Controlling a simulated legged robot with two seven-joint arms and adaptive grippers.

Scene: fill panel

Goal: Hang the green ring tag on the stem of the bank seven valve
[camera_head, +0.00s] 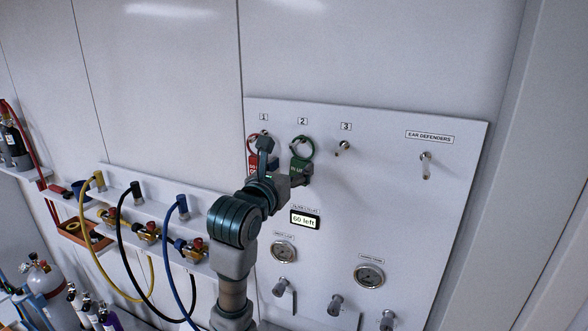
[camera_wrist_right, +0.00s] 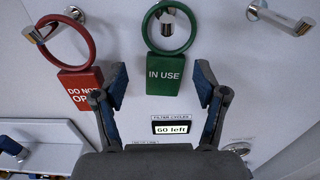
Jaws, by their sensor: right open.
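The green ring tag (camera_head: 304,148), marked IN USE, hangs by its ring on the peg under label 2. In the right wrist view the green tag (camera_wrist_right: 165,75) hangs upright between and beyond my fingertips. My right gripper (camera_head: 284,160) is open and empty, close in front of the panel; its fingers (camera_wrist_right: 160,84) stand either side of the tag's lower end, apart from it. My arm partly covers the pegs' lower area in the head view. No valve can be read as bank seven. My left gripper is not in view.
A red ring tag (camera_wrist_right: 80,80) hangs on peg 1, close left. Peg 3 (camera_head: 343,147) and the ear defenders peg (camera_head: 426,165) are bare. Gauges (camera_head: 369,275) and knobs sit low on the panel (camera_head: 400,215). Hoses and valves (camera_head: 148,231) line the left shelf; cylinders (camera_head: 45,280) stand below.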

